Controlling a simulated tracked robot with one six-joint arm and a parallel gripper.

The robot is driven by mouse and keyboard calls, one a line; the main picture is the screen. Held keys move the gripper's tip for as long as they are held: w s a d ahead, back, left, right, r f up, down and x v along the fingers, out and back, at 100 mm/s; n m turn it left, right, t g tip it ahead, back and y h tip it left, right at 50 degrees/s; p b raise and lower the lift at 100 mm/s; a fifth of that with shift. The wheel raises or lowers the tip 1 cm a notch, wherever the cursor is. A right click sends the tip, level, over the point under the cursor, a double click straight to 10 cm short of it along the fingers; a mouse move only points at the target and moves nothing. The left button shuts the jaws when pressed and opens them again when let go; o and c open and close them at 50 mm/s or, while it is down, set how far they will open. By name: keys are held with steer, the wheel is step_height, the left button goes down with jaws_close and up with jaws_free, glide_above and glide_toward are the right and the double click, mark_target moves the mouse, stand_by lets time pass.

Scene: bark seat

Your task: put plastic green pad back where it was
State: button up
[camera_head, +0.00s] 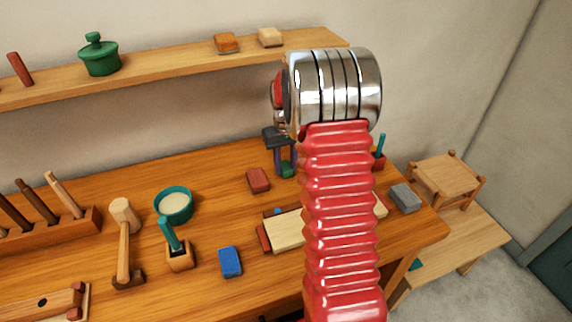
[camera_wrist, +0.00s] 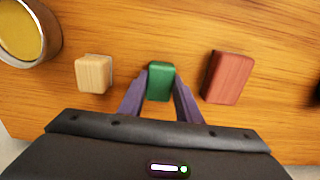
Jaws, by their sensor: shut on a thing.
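The green pad (camera_wrist: 161,82) is a small green block held between the two purple fingers of my gripper (camera_wrist: 160,96) in the wrist view. My gripper (camera_head: 286,164) also shows in the head view, pointing down over the back of the wooden bench, with the green pad (camera_head: 288,170) at its fingertips. My red arm hides part of the bench to its right. In the wrist view a pale wooden block (camera_wrist: 93,74) lies left of the pad and a red-brown block (camera_wrist: 228,77) lies right of it. I cannot tell whether the pad touches the bench.
A round container with yellow contents (camera_wrist: 22,32) is near the pale block. On the bench (camera_head: 205,285) are a blue block (camera_head: 230,262), a teal bowl (camera_head: 174,205), a mallet (camera_head: 123,240) and a grey block (camera_head: 405,198). A shelf (camera_head: 160,70) runs along the wall.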

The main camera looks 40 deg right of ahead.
mark_target(286, 166)
steer(key=o, duration=0.9)
steer(key=shift+f, duration=0.1)
steer(key=shift+o, duration=0.2)
step_height(286, 166, up, 12)
stand_by(0.4)
